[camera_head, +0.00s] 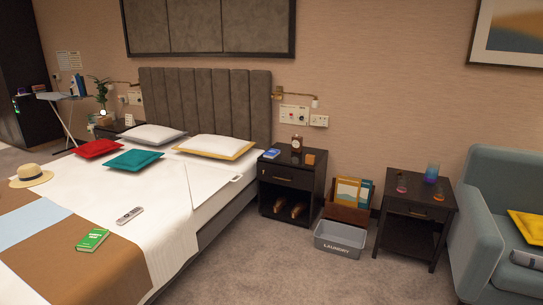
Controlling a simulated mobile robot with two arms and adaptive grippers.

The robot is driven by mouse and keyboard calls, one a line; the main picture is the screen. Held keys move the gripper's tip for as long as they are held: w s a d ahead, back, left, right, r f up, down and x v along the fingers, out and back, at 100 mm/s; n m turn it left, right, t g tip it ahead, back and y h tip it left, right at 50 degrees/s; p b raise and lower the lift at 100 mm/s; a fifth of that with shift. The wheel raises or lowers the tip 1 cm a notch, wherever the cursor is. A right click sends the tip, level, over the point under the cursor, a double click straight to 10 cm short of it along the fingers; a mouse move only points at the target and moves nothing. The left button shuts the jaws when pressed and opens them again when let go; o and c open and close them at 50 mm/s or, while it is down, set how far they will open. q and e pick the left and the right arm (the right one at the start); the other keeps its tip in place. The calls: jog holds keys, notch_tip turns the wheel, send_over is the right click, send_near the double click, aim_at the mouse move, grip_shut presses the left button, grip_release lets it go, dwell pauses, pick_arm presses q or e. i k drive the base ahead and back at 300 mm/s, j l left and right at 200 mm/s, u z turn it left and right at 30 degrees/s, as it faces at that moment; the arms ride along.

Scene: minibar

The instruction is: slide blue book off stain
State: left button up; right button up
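A small blue book (272,153) lies flat on the dark nightstand (263,172) to the right of the bed, near the left side of its top. No stain can be made out at this distance, and whatever is under the book is hidden. Neither of my grippers is in view.
A clock (296,143) and an orange box (310,159) stand on the same nightstand. The bed (175,195) is to its left. A grey laundry basket (340,239), a dark side table (415,209) and a blue armchair (483,215) are to the right. Carpet is clear in front.

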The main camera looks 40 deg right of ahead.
aim_at(270, 154)
jog(key=i+l, duration=0.6)
jog(key=i+l+z, duration=0.15)
jog(key=i+l, duration=0.95)
jog(key=i, duration=0.15)
jog(key=z, duration=0.05)
